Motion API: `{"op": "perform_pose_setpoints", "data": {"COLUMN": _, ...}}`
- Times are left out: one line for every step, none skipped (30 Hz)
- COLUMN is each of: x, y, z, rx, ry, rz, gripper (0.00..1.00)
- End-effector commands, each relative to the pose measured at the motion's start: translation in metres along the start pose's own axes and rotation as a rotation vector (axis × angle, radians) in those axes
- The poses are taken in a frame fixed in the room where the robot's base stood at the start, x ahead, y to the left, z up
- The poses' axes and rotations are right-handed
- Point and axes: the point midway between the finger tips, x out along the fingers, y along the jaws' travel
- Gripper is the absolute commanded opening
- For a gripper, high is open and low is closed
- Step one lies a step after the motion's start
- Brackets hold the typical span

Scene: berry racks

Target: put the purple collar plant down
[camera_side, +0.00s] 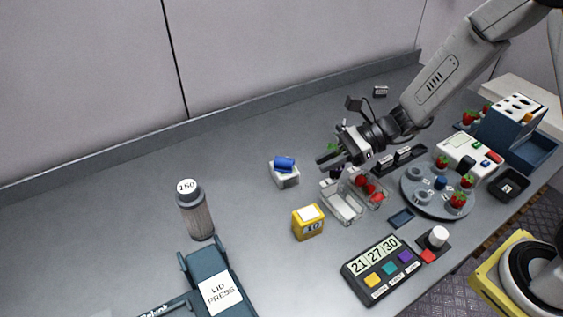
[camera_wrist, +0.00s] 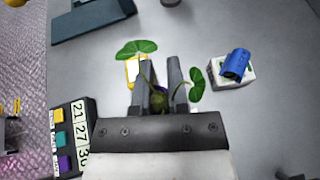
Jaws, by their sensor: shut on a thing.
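My gripper (camera_side: 328,163) is shut on the purple collar plant, in the air over the grey bench. In the wrist view its two fingers (camera_wrist: 159,72) hold the plant low between them, with green leaves (camera_wrist: 136,49) spreading to both sides. The dark purplish collar (camera_wrist: 160,99) shows between the fingers, partly hidden by the gripper body. In the side view the plant (camera_side: 333,147) is mostly hidden behind the gripper; a green leaf shows above the fingers and a bit of purple below.
A clear tray (camera_side: 341,212) and strawberries (camera_side: 366,185) lie below the gripper. A round grey plate (camera_side: 413,199) bears strawberries and cups. A white block with a blue roll (camera_side: 285,163), yellow box (camera_side: 308,226), and button panel (camera_side: 354,274) stand nearby.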

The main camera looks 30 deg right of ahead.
Motion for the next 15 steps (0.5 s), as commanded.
{"op": "perform_pose_setpoints", "data": {"x": -0.013, "y": -0.010, "z": -0.004, "rx": 0.020, "ry": 0.000, "rz": -0.050, "gripper": 0.00}}
{"op": "perform_pose_setpoints", "data": {"x": -0.021, "y": -0.015, "z": -0.006, "rx": 0.031, "ry": 0.001, "rz": -0.077, "gripper": 0.00}}
{"op": "perform_pose_setpoints", "data": {"x": -0.030, "y": -0.022, "z": -0.010, "rx": 0.045, "ry": 0.002, "rz": -0.112, "gripper": 0.00}}
{"op": "perform_pose_setpoints", "data": {"x": -0.037, "y": -0.026, "z": -0.012, "rx": 0.055, "ry": 0.002, "rz": -0.137, "gripper": 0.00}}
{"op": "perform_pose_setpoints", "data": {"x": -0.044, "y": -0.031, "z": -0.015, "rx": 0.067, "ry": 0.002, "rz": -0.164, "gripper": 0.00}}
{"op": "perform_pose_setpoints", "data": {"x": -0.054, "y": -0.036, "z": -0.018, "rx": 0.081, "ry": 0.002, "rz": -0.198, "gripper": 0.00}}
{"op": "perform_pose_setpoints", "data": {"x": -0.062, "y": -0.040, "z": -0.021, "rx": 0.092, "ry": 0.002, "rz": -0.224, "gripper": 0.00}}
{"op": "perform_pose_setpoints", "data": {"x": -0.069, "y": -0.044, "z": -0.023, "rx": 0.103, "ry": 0.002, "rz": -0.250, "gripper": 0.00}}
{"op": "perform_pose_setpoints", "data": {"x": -0.080, "y": -0.049, "z": -0.027, "rx": 0.118, "ry": 0.002, "rz": -0.285, "gripper": 0.00}}
{"op": "perform_pose_setpoints", "data": {"x": -0.087, "y": -0.052, "z": -0.029, "rx": 0.129, "ry": 0.003, "rz": -0.310, "gripper": 0.00}}
{"op": "perform_pose_setpoints", "data": {"x": -0.095, "y": -0.056, "z": -0.032, "rx": 0.140, "ry": 0.003, "rz": -0.336, "gripper": 0.00}}
{"op": "perform_pose_setpoints", "data": {"x": -0.106, "y": -0.060, "z": -0.036, "rx": 0.155, "ry": 0.004, "rz": -0.372, "gripper": 0.00}}
{"op": "perform_pose_setpoints", "data": {"x": -0.114, "y": -0.063, "z": -0.039, "rx": 0.166, "ry": 0.004, "rz": -0.398, "gripper": 0.00}}
{"op": "perform_pose_setpoints", "data": {"x": -0.122, "y": -0.066, "z": -0.041, "rx": 0.176, "ry": 0.004, "rz": -0.423, "gripper": 0.00}}
{"op": "perform_pose_setpoints", "data": {"x": -0.133, "y": -0.069, "z": -0.045, "rx": 0.191, "ry": 0.004, "rz": -0.458, "gripper": 0.00}}
